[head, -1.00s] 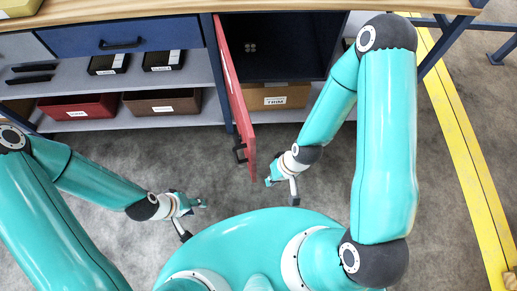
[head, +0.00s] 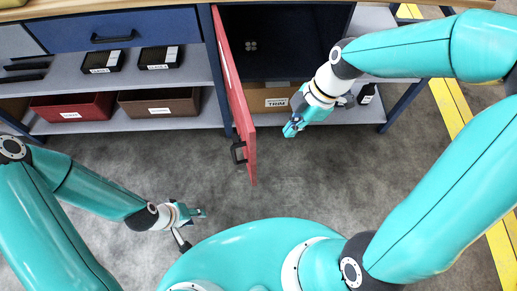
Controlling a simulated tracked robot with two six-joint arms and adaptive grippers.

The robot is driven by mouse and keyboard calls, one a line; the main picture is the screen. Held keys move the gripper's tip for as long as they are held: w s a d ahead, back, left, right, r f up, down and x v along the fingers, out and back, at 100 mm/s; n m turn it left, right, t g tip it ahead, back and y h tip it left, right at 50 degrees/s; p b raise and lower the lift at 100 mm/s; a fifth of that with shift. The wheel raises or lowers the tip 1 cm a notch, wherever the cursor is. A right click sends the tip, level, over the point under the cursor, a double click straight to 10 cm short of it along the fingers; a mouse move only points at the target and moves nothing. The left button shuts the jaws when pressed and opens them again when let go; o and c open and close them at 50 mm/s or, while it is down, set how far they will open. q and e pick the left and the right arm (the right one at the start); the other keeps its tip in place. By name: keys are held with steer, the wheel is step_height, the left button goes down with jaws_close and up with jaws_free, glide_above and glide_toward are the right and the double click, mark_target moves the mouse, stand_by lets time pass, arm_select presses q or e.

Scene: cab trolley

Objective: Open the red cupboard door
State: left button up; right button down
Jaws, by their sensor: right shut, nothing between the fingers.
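The red cupboard door (head: 236,98) stands swung out from the workbench, seen nearly edge-on in the head view. Its black handle (head: 238,153) is on the left face near the free edge. The cupboard opening to its right shows a dark interior (head: 285,40). My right gripper (head: 291,130) is shut and empty, to the right of the door and apart from it, in front of the opening. My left gripper (head: 203,213) is low over the floor, left of and nearer than the door. Its fingers are too small to tell open from shut.
Shelves at left hold a red bin (head: 72,107) and a brown bin (head: 158,102). A blue drawer (head: 120,32) is above. The grey floor in front is clear.

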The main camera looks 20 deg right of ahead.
arm_select(q)
steer(key=shift+r, duration=0.15)
arm_select(e)
steer(key=a+f, duration=0.7)
steer(key=shift+w+f, duration=0.2)
steer(key=shift+f, duration=0.15)
steer(key=shift+a, duration=0.1)
